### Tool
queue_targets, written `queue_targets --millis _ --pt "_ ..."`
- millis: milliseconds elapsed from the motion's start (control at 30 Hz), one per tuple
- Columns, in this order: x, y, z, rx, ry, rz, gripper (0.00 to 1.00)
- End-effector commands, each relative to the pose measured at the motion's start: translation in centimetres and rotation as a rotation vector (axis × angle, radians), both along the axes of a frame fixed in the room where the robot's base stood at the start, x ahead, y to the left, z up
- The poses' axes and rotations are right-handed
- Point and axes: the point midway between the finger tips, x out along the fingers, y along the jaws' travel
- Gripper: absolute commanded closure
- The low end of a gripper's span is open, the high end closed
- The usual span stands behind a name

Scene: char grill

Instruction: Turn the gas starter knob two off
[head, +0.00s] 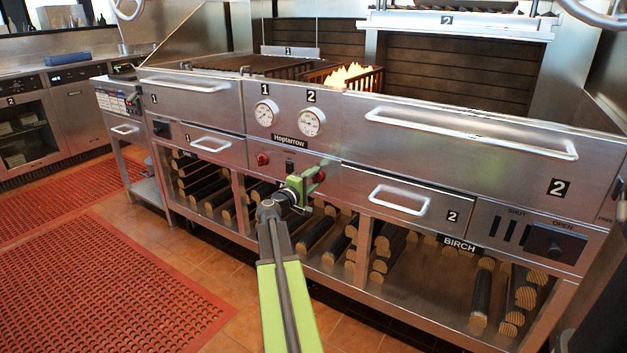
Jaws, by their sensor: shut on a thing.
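Gas starter knob two, a small red knob (319,177), is on the steel front panel of the grill below the gauge marked 2. My green gripper (311,178) is at this knob and shut on it, covering most of it. The knob's exact angle cannot be told. Another red knob (262,159) is to the left, below gauge 1, and is free. Orange flames (352,75) show in the fire basket on top of the grill.
Two round white gauges (312,122) sit above the knobs. A drawer handle (399,199) juts out to the right, and a long handle (470,133) is above it. Birch logs (482,297) lie on the lower shelf. Red floor mats (95,290) cover the left floor.

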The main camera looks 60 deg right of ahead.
Motion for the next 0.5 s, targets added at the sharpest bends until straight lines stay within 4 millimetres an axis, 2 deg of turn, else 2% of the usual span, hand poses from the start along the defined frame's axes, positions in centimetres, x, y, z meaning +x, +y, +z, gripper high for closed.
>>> queue_targets --millis 433,467,500 --pt "-0.06 0.01 -0.04 0.001 -0.01 -0.002 0.98" --pt "-0.06 0.02 -0.04 0.001 -0.01 -0.002 0.53" --pt "-0.06 0.02 -0.04 0.001 -0.01 -0.002 0.48"
